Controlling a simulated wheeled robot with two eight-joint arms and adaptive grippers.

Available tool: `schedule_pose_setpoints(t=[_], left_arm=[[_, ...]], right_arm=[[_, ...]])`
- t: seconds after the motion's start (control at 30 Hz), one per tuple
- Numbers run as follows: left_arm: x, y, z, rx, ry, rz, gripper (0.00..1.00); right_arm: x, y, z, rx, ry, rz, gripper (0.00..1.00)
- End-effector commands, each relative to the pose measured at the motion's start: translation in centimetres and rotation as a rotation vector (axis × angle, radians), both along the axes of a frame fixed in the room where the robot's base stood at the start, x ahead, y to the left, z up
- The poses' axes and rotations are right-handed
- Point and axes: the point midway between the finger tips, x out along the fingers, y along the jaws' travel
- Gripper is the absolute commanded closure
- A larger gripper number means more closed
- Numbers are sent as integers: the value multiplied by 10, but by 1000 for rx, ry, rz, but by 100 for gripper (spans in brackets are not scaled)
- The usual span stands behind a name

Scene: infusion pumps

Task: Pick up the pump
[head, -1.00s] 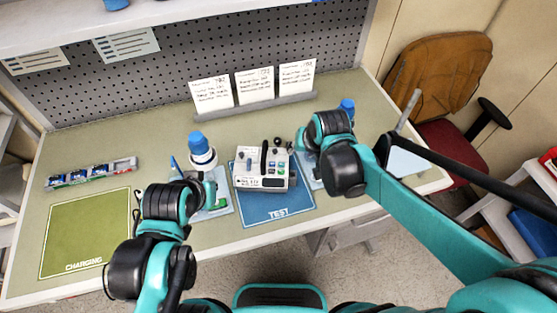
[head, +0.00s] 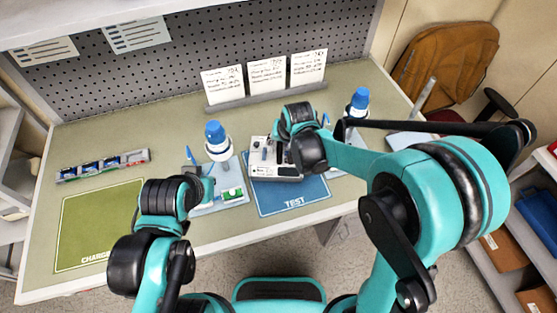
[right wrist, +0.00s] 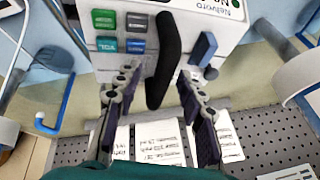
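The white pump (head: 262,157) stands on the blue TEST mat (head: 290,198), partly hidden by my right arm. In the right wrist view its body (right wrist: 205,25), coloured buttons and black carry handle (right wrist: 166,60) show close up. My right gripper (right wrist: 155,88) is open, with its two dark fingers on either side of the handle and gaps visible beside it. In the head view my right gripper (head: 287,153) is over the pump, mostly hidden by its own wrist. My left gripper (head: 197,182) is left of the pump, its fingers largely hidden behind the wrist.
Another blue-capped bottle (head: 357,104) is to the right. White cards (head: 267,76) stand behind. The green CHARGING mat (head: 98,225) is clear, with a power strip (head: 104,165) behind it.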

Motion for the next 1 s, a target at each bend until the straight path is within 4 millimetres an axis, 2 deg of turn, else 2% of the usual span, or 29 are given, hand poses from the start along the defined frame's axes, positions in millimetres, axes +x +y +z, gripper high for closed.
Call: schedule_pose_setpoints(t=[0.1, 0.13, 0.27, 0.73, 0.87, 1.0], left_arm=[[0, 0, 1, 0, 0, 0, 100], [0, 0, 1, 0, 0, 0, 100], [0, 0, 1, 0, 0, 0, 100], [0, 0, 2, 0, 0, 0, 100], [0, 0, 8, 0, 0, 0, 100], [0, 0, 16, 0, 0, 0, 100]], right_arm=[[0, 0, 1, 0, 0, 0, 61], [0, 0, 1, 0, 0, 0, 66], [0, 0, 1, 0, 0, 0, 100], [0, 0, 6, 0, -1, 0, 100], [0, 0, 23, 1, -1, 0, 100], [0, 0, 50, 1, -1, 0, 100]])
